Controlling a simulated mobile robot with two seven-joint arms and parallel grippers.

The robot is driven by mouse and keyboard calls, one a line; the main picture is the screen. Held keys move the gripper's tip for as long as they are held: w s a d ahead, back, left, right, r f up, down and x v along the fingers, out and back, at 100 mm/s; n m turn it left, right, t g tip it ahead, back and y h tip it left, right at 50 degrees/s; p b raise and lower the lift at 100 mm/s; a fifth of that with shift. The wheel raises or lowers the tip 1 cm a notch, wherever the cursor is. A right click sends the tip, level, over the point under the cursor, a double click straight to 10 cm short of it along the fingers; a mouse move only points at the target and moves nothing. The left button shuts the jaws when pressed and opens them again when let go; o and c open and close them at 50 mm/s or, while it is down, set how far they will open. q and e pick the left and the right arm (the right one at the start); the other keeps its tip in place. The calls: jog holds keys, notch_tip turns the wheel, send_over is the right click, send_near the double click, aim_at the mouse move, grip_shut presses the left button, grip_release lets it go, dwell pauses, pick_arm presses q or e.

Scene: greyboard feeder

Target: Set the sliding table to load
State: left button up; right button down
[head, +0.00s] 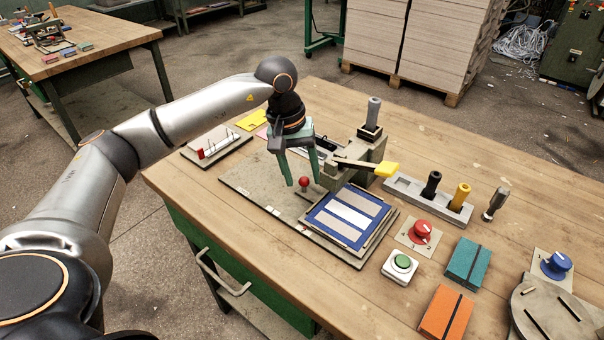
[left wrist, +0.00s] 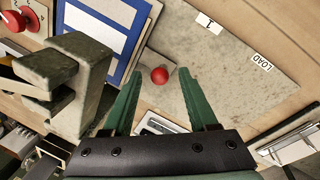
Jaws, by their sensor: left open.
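The sliding table (head: 385,233) carries a blue board (head: 349,217) with pale panels. It stands on a grey base plate (head: 240,180), next to the press-like stand. A red ball knob (head: 304,182) sticks up at its left end; it also shows in the left wrist view (left wrist: 159,75). My left gripper (head: 303,184) points down over the knob with its green fingers open. In the left wrist view, the knob lies between the fingertips (left wrist: 159,74), with gaps on both sides. A LOAD label (left wrist: 262,62) lies on the base plate, away from the blue board. My right gripper is not in view.
A grey stand (head: 350,165) with a yellow-ended lever (head: 387,170) rises close beside my gripper. A red dial (head: 421,230), a green button (head: 402,262) and notebooks (head: 467,262) lie to the right. The base plate's left part is bare.

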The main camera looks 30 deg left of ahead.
pick_arm(q)
jog(key=shift+f, duration=0.1)
jog(key=shift+c, duration=0.3)
grip_shut()
dwell(1.1)
